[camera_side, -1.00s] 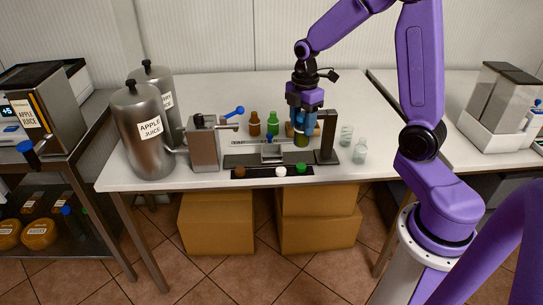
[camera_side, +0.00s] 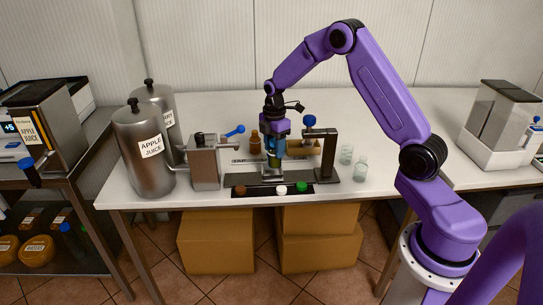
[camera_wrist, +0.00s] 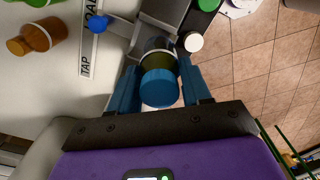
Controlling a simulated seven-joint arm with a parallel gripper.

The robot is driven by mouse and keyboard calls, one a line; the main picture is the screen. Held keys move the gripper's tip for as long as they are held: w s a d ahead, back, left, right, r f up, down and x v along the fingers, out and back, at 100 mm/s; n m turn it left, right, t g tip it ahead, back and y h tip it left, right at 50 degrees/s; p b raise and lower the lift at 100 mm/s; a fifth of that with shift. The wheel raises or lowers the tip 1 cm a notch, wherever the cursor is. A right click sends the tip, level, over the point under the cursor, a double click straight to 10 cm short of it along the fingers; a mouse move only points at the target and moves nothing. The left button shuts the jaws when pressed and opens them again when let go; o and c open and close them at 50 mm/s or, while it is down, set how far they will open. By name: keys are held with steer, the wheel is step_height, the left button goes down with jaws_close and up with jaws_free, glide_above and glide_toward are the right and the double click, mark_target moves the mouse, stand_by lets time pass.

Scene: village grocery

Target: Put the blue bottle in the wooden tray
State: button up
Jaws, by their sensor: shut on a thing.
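My gripper (camera_side: 275,148) is shut on a bottle with a blue cap (camera_wrist: 159,87) and a dark olive-green body. The wrist view shows the blue cap between my two blue fingers. The bottle (camera_side: 273,161) is upright, over or on the small grey metal cradle (camera_side: 271,174) in the middle of the bench; I cannot tell whether it touches. A tan wooden piece, possibly the wooden tray (camera_side: 298,149), lies behind the cradle to the right, partly hidden by the dark post.
A brown bottle (camera_side: 255,143) stands behind the cradle. The dark post (camera_side: 329,154) and the dispenser (camera_side: 205,165) flank it. Brown, white (camera_side: 281,190) and green caps lie in front. Two clear jars (camera_side: 360,169) stand at right. A blue knob (camera_side: 309,121) rises behind.

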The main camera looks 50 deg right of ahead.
mark_target(272, 156)
steer(key=shift+w+f, duration=0.3)
steer(key=shift+f, duration=0.05)
steer(key=shift+w+d+f, duration=0.1)
steer(key=shift+w+f, duration=0.1)
steer(key=shift+f, duration=0.75)
steer(key=shift+w+d+f, duration=0.1)
steer(key=shift+w+f, duration=0.1)
steer(key=shift+f, duration=0.7)
steer(key=shift+f, duration=0.15)
steer(key=o, duration=1.2)
steer(key=shift+c, duration=0.2)
